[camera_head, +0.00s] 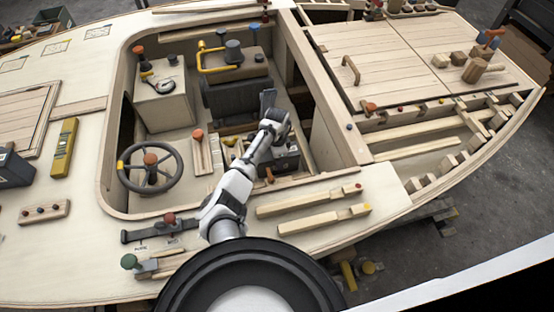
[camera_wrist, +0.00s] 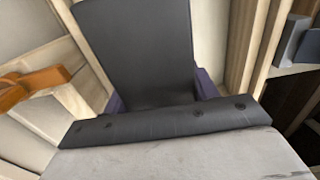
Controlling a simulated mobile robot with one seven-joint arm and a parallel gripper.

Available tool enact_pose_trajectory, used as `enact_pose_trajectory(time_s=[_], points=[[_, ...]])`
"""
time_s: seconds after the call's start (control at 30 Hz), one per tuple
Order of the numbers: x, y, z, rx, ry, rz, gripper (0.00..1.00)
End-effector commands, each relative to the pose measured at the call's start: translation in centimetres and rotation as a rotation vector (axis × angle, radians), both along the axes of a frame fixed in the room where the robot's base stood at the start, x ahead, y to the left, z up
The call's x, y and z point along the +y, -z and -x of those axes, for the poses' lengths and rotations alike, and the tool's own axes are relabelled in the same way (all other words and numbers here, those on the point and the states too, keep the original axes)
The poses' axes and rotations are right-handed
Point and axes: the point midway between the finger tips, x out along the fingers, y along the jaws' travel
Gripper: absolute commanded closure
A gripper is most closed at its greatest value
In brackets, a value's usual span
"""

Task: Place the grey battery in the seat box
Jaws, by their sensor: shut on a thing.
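My gripper (camera_head: 273,124) reaches down into the open cockpit. It is shut on a dark grey, flat-sided thing (camera_head: 267,100), which I take for the grey battery. In the wrist view the dark face of this thing (camera_wrist: 140,50) fills the upper middle, with purple finger parts at both sides of it. Its far end is out of the wrist view. A dark box (camera_head: 287,162) sits low in the cockpit, partly hidden by my arm. I cannot tell for sure which box is the seat box.
A black-fronted unit (camera_head: 230,102) with a yellow rail stands behind the gripper. A pale box (camera_head: 165,100) with small items is at the left. A steering wheel (camera_head: 150,166) is at the near left. Wooden frames and the cockpit's right wall (camera_head: 325,90) hem in the arm.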

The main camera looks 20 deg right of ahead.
Motion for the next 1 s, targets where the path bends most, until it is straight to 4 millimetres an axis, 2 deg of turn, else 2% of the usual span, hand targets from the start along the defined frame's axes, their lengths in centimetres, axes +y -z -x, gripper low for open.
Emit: enact_pose_trajectory(time_s=[0.2,0.63,0.67,0.8,1.0], points=[[0.0,2.1,0.0,0.0,0.0,-0.001,0.81],[-0.1,2.9,0.0,-0.001,0.0,0.001,0.81],[0.0,2.8,0.0,0.0,0.0,0.0,0.38],[0.0,2.8,0.0,0.0,0.0,0.0,0.2],[0.0,2.8,0.0,0.0,0.0,0.0,0.2]])
